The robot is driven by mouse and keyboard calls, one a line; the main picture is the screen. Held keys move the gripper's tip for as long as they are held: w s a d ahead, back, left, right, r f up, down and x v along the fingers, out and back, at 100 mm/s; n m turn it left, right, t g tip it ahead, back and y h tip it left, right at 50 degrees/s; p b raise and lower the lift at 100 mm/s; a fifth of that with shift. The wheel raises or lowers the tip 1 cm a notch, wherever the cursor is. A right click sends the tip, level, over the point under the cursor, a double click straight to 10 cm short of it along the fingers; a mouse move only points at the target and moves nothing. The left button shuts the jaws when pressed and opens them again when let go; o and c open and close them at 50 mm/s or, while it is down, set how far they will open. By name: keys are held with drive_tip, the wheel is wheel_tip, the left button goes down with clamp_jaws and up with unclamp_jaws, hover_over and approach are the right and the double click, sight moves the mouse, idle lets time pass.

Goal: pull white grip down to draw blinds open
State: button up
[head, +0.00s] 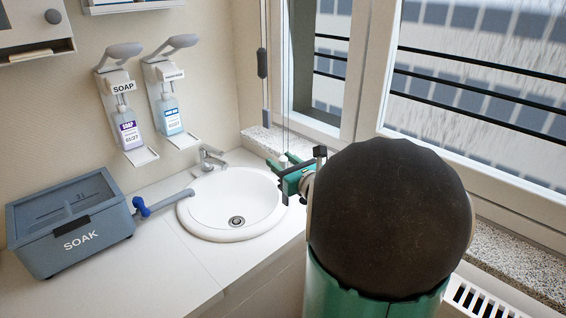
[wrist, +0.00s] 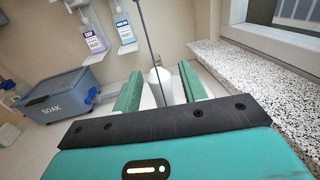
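The white grip (wrist: 160,82) hangs at the end of a thin cord (wrist: 148,35). In the wrist view it shows between the two green fingers of my gripper (wrist: 160,68), with narrow gaps on both sides. My gripper is open around the grip or just in front of it; the exact depth is hard to tell. In the head view my gripper (head: 283,178) is beside the window, right of the sink, and only the small top of the white grip (head: 283,160) shows above the fingers. The blinds themselves cannot be made out clearly.
A white sink (head: 222,198) with a tap (head: 209,158) lies left of my gripper. A blue SOAK box (head: 70,222) stands on the counter, and two soap dispensers (head: 128,128) hang on the wall. The window frame (head: 362,75) and speckled sill (head: 520,262) are at right.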

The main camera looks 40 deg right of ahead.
drive_tip(key=s+a, duration=0.1)
drive_tip(key=s, duration=1.2)
drive_tip(key=shift+s+a, duration=0.35)
drive_tip(key=shift+a, duration=0.05)
drive_tip(key=w+a+f+n+g+y, duration=0.1)
drive_tip(key=w+a+n+g+y, duration=0.2)
drive_tip(key=a+n, duration=0.5)
drive_tip(key=w+a+f+n+g+y, duration=0.1)
drive_tip(key=a+n+g+y, duration=0.1)
drive_tip(key=a+n+y, duration=0.6)
drive_tip(key=s+a+n+g+h, duration=0.3)
drive_tip(key=a+n, duration=0.3)
drive_tip(key=n, duration=0.4)
drive_tip(key=s+a+n+g+h, duration=0.4)
drive_tip(key=a+n, duration=0.3)
drive_tip(key=n, duration=0.4)
drive_tip(key=shift+a+f+h, duration=0.15)
drive_tip(key=shift+f+h, duration=0.1)
drive_tip(key=shift+h, duration=0.65)
drive_tip(key=shift+c, duration=0.6)
